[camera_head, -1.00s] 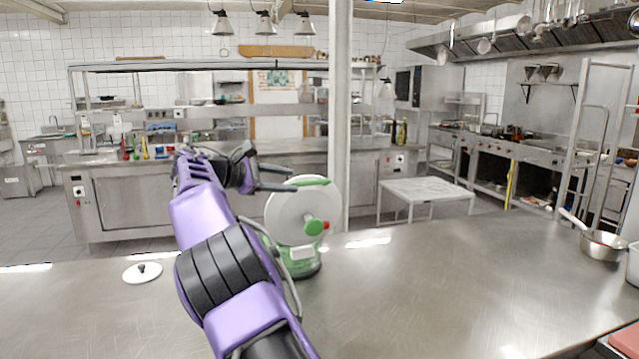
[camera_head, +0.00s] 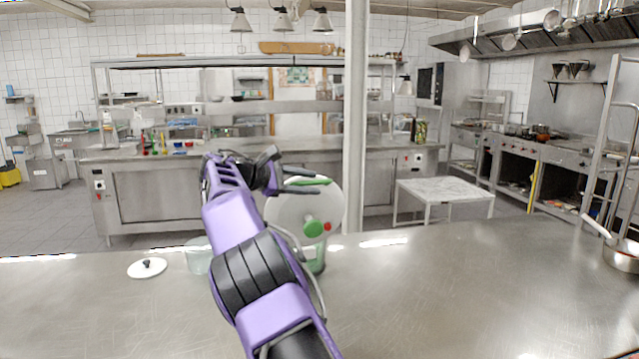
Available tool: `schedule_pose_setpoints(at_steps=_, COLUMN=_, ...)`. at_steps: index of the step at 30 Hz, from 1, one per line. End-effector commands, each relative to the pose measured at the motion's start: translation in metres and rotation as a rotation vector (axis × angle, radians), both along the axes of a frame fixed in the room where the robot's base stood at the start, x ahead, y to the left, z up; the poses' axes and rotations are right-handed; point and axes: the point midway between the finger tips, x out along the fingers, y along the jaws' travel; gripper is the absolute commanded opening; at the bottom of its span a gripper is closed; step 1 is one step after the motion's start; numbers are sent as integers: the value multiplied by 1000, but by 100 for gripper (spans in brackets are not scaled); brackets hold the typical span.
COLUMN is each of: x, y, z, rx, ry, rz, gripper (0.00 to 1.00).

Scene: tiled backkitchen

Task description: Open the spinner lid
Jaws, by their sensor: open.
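The spinner's round white lid (camera_head: 290,212) stands steeply tilted, its face with a green knob (camera_head: 313,229) and a small red button turned toward me. A green strip runs along its upper edge. The clear green spinner body (camera_head: 319,262) is below it on the counter, mostly hidden by my arm. My gripper (camera_head: 318,188) is open at the lid's upper edge, its dark fingers pointing right across the lid's top. I cannot tell whether the fingers touch the lid.
A white lid with a black knob (camera_head: 147,268) lies on the steel counter (camera_head: 430,300) at left. A clear vessel (camera_head: 197,258) stands beside it, partly behind my arm. A metal pan (camera_head: 622,256) is at far right. A pillar (camera_head: 356,120) rises behind the counter. The counter's middle right is clear.

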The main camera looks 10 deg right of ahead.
Motion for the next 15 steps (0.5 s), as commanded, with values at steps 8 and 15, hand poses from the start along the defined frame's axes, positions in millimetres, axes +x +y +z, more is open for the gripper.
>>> schedule_pose_setpoints(at_steps=8, x=2, y=2, z=-3, rx=0, ry=1, rz=2, gripper=46)
schedule_pose_setpoints(at_steps=15, x=2, y=2, z=-3, rx=0, ry=1, rz=2, gripper=46)
